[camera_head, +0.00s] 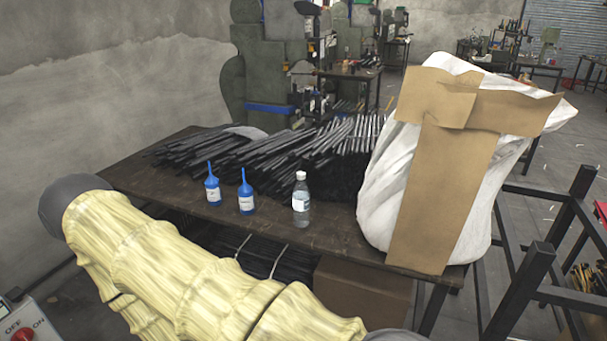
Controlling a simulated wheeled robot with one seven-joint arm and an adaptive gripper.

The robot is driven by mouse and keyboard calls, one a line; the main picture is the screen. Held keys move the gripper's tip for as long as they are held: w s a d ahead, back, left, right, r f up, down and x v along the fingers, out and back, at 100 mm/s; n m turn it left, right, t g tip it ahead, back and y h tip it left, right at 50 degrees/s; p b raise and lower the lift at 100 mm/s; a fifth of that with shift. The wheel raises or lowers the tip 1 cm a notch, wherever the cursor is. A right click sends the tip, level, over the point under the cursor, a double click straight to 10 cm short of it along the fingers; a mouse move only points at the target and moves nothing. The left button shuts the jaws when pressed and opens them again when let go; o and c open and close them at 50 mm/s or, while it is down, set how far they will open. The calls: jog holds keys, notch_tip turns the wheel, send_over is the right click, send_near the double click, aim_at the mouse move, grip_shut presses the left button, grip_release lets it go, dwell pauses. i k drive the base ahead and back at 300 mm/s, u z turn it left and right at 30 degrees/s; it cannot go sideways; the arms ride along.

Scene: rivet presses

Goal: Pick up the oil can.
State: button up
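Two small blue bottles with white labels and thin pointed spouts, which look like oil cans, stand upright on the dark table. One blue can (213,190) is on the left and the other blue can (246,197) is just right of it, a small gap apart. I cannot tell which one the task means. My arm, in a yellowish cover, crosses the lower left in front of the table. My gripper is outside the view, and nothing is seen touching either can.
A clear water bottle (301,200) stands right of the cans. Piles of dark rods (285,150) lie behind them. A large white sack (385,190) with cardboard fills the table's right end. The table (150,168) has a bare strip left of the cans. A cardboard box (362,292) sits below.

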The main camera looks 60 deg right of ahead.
aim_at(245, 192)
jog(key=z, duration=0.4)
jog(key=i, duration=1.4)
jog(key=z, duration=2.35)
